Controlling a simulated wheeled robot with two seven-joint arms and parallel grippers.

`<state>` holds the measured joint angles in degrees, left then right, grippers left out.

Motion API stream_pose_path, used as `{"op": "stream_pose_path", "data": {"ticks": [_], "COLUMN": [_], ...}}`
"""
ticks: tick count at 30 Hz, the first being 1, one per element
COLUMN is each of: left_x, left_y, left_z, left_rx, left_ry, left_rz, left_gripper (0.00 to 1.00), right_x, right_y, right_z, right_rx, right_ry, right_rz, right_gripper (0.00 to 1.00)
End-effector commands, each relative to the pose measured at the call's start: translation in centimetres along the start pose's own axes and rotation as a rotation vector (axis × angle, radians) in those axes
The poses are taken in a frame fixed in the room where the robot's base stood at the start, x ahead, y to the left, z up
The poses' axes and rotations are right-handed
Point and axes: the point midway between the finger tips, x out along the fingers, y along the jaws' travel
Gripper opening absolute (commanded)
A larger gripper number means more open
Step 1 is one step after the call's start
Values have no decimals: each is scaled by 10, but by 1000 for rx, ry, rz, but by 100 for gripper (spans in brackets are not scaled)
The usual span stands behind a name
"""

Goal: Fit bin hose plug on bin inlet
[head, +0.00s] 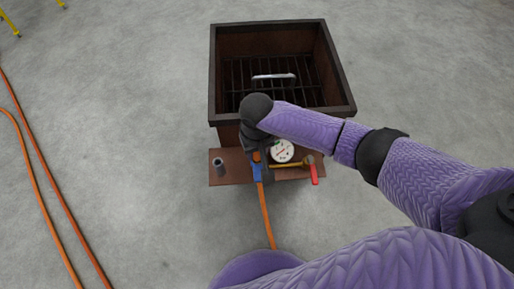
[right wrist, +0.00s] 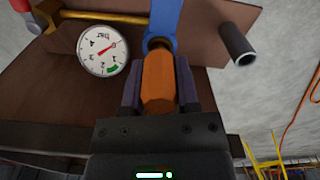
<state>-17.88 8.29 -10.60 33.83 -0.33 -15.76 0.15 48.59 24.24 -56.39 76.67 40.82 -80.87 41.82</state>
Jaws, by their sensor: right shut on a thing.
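My right gripper (head: 257,153) is over the brown shelf on the front of the bin (head: 228,67). In the right wrist view its fingers (right wrist: 158,85) are shut on the orange hose plug (right wrist: 158,78), with a darker ring at its end. A blue part (right wrist: 164,22) adjoins that end; it also shows in the head view (head: 257,173), where the orange hose (head: 266,215) runs from it towards me. A grey pipe stub (head: 218,165) stands apart at the shelf's left end. I cannot tell which fitting is the inlet or whether the plug touches it. My left gripper is out of view.
Beside my right gripper are a round white gauge (head: 283,151) and a yellow pipe with a red valve handle (head: 313,170). The bin holds a dark grate with a pale handle (head: 274,76). Orange hoses (head: 44,180) lie on the left floor. Other nearby concrete is clear.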

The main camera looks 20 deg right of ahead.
Motion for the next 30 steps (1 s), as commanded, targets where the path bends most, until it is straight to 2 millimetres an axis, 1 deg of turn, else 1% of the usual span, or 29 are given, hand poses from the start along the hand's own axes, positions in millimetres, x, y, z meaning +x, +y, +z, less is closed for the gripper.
{"op": "stream_pose_path", "data": {"ticks": [23,29,30], "left_x": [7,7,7], "left_y": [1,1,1], "left_z": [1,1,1], "left_rx": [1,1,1], "left_ry": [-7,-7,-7], "left_rz": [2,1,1], "left_gripper": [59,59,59], "right_x": [15,15,15], "right_y": [0,0,0], "right_z": [0,0,0], "right_rx": [0,0,0], "right_ry": [-1,-1,-1], "right_rz": [1,1,1], "right_gripper": [0,0,44]}}
